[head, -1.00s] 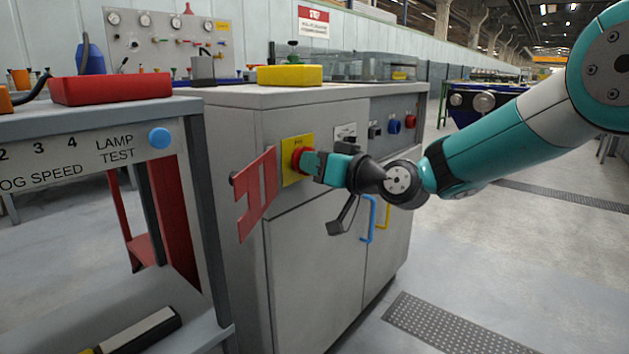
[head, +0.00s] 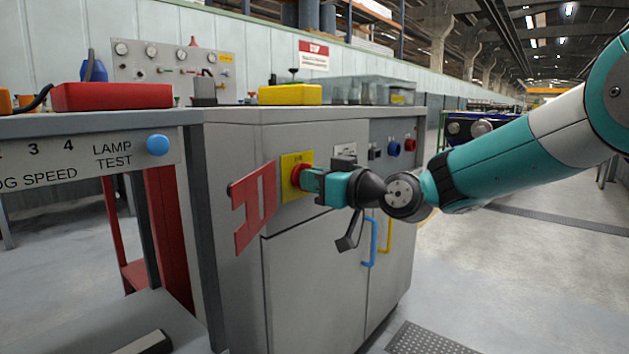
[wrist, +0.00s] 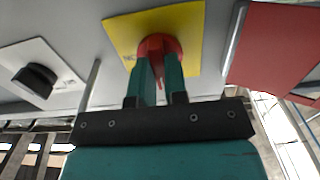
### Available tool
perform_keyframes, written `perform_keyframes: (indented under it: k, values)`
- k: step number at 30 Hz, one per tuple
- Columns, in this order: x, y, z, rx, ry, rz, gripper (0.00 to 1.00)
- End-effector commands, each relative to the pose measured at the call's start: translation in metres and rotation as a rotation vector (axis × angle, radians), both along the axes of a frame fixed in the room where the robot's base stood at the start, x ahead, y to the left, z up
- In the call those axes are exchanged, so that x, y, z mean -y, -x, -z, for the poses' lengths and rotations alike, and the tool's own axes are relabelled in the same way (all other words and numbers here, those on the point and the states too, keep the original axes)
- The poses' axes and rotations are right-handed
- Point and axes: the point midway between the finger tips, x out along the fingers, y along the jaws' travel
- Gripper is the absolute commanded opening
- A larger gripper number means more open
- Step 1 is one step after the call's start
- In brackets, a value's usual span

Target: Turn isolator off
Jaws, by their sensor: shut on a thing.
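The isolator is a red rotary knob (head: 298,177) on a yellow plate (head: 289,190) on the front of the grey cabinet. My gripper (head: 309,180) reaches it from the right and is shut on the knob. In the wrist view the gripper's two teal fingers (wrist: 160,80) stand on either side of the red knob (wrist: 158,45), in front of the yellow plate (wrist: 190,25). The fingers hide part of the knob. Small lettering on the plate is too small to read.
A red cut-out flap (head: 253,208) sticks out from the cabinet just left of the plate. A black switch on a white plate (wrist: 38,78) is beside it in the wrist view. Blue (head: 369,242) and yellow (head: 388,235) handles are below. Open floor lies right.

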Motion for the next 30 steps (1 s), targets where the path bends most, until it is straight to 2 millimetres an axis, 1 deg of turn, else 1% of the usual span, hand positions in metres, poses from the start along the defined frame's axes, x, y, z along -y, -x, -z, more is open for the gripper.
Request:
perform_keyframes:
  k: [1, 2, 3, 5, 13, 17, 20, 30]
  values:
    - [0.001, -0.001, 0.002, -0.002, 0.003, 0.003, 0.00]
    - [0.001, -0.001, 0.002, -0.003, 0.003, 0.004, 0.16]
    - [0.001, -0.001, 0.002, -0.003, 0.003, 0.004, 0.25]
    - [0.001, -0.001, 0.002, -0.003, 0.002, 0.003, 0.39]
    - [0.001, 0.000, 0.000, -0.001, 0.000, 0.001, 0.39]
    - [0.007, 0.004, 0.000, -0.002, 0.000, 0.002, 0.39]
    - [0.019, 0.013, -0.001, -0.002, 0.000, 0.004, 0.39]
    - [0.088, 0.065, 0.000, -0.004, -0.001, 0.009, 0.39]
